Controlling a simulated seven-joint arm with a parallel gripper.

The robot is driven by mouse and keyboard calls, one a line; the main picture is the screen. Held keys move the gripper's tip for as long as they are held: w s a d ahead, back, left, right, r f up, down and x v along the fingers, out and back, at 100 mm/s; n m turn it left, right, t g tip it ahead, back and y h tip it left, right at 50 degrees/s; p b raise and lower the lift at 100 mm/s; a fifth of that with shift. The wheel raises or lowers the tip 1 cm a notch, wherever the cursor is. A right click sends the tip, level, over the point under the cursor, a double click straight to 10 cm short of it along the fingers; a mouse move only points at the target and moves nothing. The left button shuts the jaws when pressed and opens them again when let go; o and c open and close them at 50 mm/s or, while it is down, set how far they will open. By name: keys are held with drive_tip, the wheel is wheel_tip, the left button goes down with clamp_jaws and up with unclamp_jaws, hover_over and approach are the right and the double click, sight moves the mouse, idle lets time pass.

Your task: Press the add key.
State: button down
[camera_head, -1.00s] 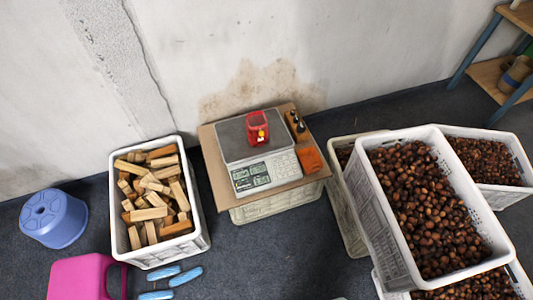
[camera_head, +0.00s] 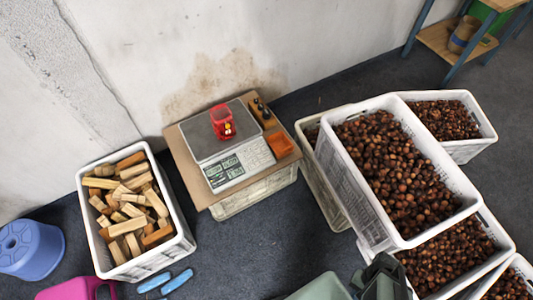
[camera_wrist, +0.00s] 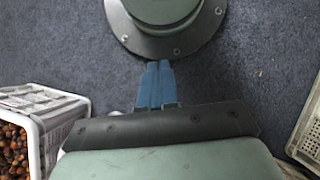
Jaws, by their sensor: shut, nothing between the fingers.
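The scale (camera_head: 203,143) stands on a brown board on an upturned white crate by the wall. Its front panel has a display (camera_head: 224,172) and a pale keypad (camera_head: 257,153). The keys are too small to read, so I cannot tell which is the add key. A red container (camera_head: 222,123) with some yellow on it rests on the scale's pan. In the wrist view my gripper (camera_wrist: 157,68) has its blue fingers together, with nothing between them, above bare floor. The scale is not in the wrist view, and my gripper's fingers do not show in the head view.
An orange item (camera_head: 280,145) and small dark weights (camera_head: 262,107) lie right of the scale. A crate of wood blocks (camera_head: 180,245) stands left; chestnut crates (camera_head: 352,195) stand right. A blue stool (camera_head: 30,250) is far left.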

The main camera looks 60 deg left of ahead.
drive_tip(key=a+n+t+h, duration=0.2)
drive_tip(key=a+n+t, duration=0.35)
drive_tip(key=a, duration=1.55)
wheel_tip(320, 180, up, 5)
drive_tip(key=n+t+y, duration=0.8)
drive_tip(key=n+t, duration=0.1)
drive_tip(key=n, duration=0.8)
hover_over(266, 153)
drive_tip(key=d, duration=0.5)
drive_tip(key=shift+s+a+r+m, duration=0.15)
drive_tip(key=shift+s+a+m, duration=0.1)
drive_tip(key=shift+s, duration=0.1)
drive_tip(key=shift+a+f, duration=0.45)
drive_tip(key=shift+f, duration=0.95)
drive_tip(key=shift+a+f, duration=0.45)
drive_tip(key=shift+f, duration=0.95)
drive_tip(key=shift+a+f, duration=0.45)
drive_tip(key=shift+f, duration=0.95)
drive_tip(key=shift+a+f, duration=0.1)
drive_tip(key=shift+f, duration=0.1)
